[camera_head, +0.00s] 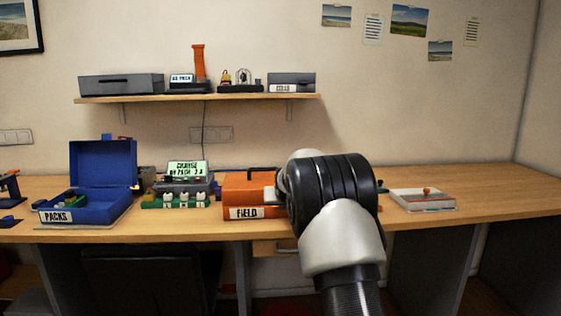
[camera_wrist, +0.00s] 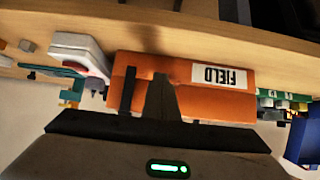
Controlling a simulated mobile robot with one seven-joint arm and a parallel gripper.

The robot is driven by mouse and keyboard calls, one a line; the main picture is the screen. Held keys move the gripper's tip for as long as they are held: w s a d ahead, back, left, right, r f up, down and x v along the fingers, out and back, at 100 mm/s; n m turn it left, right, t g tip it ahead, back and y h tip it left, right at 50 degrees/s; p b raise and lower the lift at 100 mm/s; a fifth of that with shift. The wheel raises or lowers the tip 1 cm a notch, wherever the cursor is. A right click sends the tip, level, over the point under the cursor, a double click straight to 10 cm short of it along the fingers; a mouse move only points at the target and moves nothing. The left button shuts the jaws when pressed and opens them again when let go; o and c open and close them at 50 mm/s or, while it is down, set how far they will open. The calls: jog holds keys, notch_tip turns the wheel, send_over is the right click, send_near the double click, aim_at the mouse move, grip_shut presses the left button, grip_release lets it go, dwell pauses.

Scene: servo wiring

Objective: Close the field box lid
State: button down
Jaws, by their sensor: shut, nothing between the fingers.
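The orange field box (camera_head: 235,195) stands on the workbench, left of my arm, with a white FIELD label on its front. Its lid appears to lie down flat on the box, but my arm covers the right part. In the wrist view the field box (camera_wrist: 200,100) appears upside down. My gripper (camera_wrist: 162,80) is shut and empty, its fingertips over the orange surface near the box. I cannot tell whether they touch it. In the head view the fingers are mostly hidden behind my arm.
The open blue PACKS box (camera_head: 103,165) stands at the left. A charger with a lit screen (camera_head: 187,170) and a green strip of white items (camera_head: 175,201) sit between the boxes. A shelf (camera_head: 200,97) hangs above.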

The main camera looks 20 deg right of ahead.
notch_tip(320, 180, up, 4)
jog(key=p, duration=0.3)
jog(key=s+a+f, duration=0.2)
jog(key=s+f, duration=0.1)
jog(key=s, duration=0.6)
jog(key=s+a+r+n+g+y, duration=0.1)
jog(key=s+a+r, duration=0.3)
jog(key=s, duration=0.6)
jog(key=s+a+r+g+y, duration=0.1)
jog(key=s+a+r, duration=0.3)
jog(key=s, duration=0.6)
jog(key=s+a+f+n+g, duration=0.1)
jog(key=s+a, duration=0.1)
jog(key=s, duration=1)
jog(key=s+a+f+g, duration=0.1)
jog(key=s, duration=1)
notch_tip(320, 180, up, 22)
jog(key=p, duration=2.1)
jog(key=shift+a+r, duration=0.15)
jog(key=shift+r, duration=0.1)
